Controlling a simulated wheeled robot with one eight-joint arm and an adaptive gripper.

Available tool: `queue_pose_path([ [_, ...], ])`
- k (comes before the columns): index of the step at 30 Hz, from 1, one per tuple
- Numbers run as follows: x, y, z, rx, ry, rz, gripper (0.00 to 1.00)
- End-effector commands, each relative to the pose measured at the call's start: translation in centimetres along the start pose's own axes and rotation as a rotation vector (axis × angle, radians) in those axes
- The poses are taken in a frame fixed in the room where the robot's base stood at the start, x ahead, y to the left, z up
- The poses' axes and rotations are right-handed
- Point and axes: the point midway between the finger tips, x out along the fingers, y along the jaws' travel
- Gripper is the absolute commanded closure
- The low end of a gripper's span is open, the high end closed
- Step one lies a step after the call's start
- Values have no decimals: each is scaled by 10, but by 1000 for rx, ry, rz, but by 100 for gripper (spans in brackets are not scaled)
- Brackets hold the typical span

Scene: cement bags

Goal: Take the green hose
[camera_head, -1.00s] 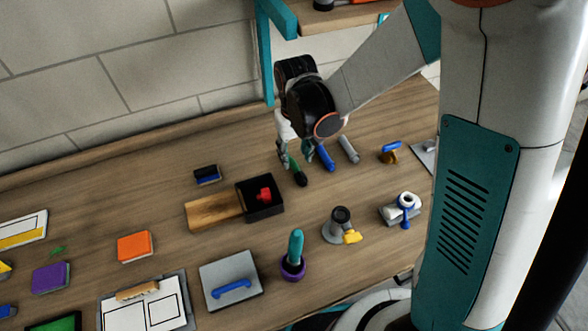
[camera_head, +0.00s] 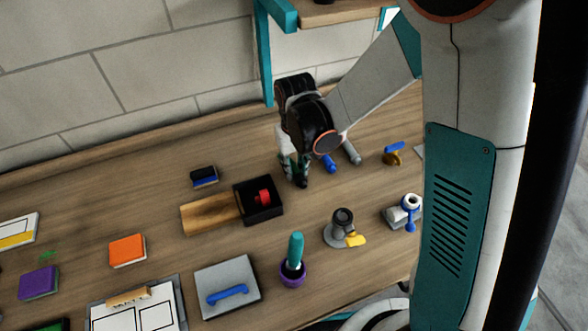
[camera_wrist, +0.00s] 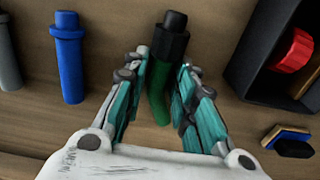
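The green hose (camera_wrist: 158,95) lies on the wooden table, with a dark ribbed connector and black end pointing away from my wrist. In the head view mostly its black end (camera_head: 302,183) shows below my gripper. My gripper (camera_head: 294,180) is low over the table. The hose still appears to be at table level.
A blue hose (camera_wrist: 70,60) and a grey hose (camera_head: 352,153) lie beside it. A black box (camera_head: 259,213) with a red item inside is near the gripper on the other side, and a black-and-blue block (camera_head: 204,176) lies close by. The table front holds more tools.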

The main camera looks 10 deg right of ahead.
Motion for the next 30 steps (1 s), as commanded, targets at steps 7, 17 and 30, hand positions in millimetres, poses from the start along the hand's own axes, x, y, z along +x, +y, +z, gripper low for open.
queue_pose_path([
  [7,0,0,0,0,0,0,100],
  [17,-10,0,0,0,0,0,100],
  [30,-42,0,0,0,0,0,100],
])
